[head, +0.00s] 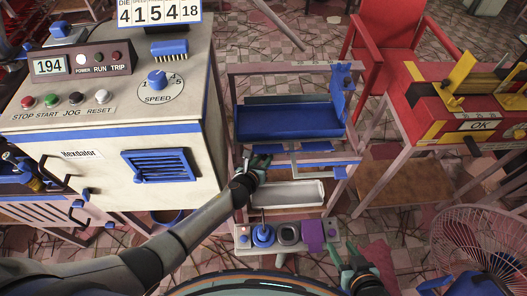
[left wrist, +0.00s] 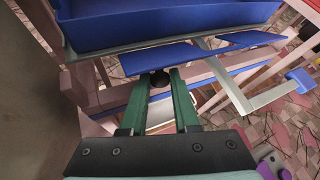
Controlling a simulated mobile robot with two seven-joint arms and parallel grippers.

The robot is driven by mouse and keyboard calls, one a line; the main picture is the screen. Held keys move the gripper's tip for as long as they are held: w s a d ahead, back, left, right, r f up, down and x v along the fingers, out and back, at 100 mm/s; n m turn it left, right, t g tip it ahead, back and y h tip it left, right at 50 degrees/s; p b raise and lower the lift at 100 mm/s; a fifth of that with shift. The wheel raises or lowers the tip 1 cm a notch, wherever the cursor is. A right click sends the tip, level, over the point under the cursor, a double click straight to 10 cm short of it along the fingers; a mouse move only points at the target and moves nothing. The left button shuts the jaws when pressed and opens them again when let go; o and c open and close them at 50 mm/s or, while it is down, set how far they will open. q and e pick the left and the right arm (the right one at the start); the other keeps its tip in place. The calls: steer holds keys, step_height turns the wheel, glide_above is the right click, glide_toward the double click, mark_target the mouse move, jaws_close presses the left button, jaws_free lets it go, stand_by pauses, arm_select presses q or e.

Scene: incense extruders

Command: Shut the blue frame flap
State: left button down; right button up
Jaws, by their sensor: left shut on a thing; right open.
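The blue frame flap (head: 312,147) is below the blue tray, with blue panels and pale bars. It stands out from the metal stand. In the left wrist view its blue panel (left wrist: 158,59) is just ahead of my fingers, and a pale bar (left wrist: 222,75) runs to a blue block at the right. My left gripper (head: 259,160) is at the flap's left end. In the left wrist view its green fingers (left wrist: 158,88) are closed around a dark round knob (left wrist: 158,78) below the panel. How the knob joins the flap is hidden. My right gripper (head: 347,255) is open and empty at lower right.
A blue tray (head: 290,122) sits above the flap. A white tray (head: 287,194) and a control panel (head: 243,238) with knobs lie below. A beige machine (head: 110,110) stands close at left. A red table (head: 450,115) and a fan (head: 480,245) are at right.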

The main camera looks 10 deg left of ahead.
arm_select(q)
steer(key=shift+w+d+r+p, duration=0.1)
steer(key=shift+d+r+p, duration=0.1)
steer(key=shift+r+p, duration=0.45)
steer(key=shift+f+g+p, duration=0.25)
steer(key=shift+g+p, duration=0.05)
arm_select(e)
step_height(320, 180, up, 3)
steer(key=shift+w+f, duration=0.1)
steer(key=shift+w, duration=0.05)
steer(key=shift+a, duration=0.1)
arm_select(q)
steer(key=c, duration=0.7)
jaws_free()
steer(key=shift+a+f, duration=0.1)
steer(key=shift+a, duration=0.1)
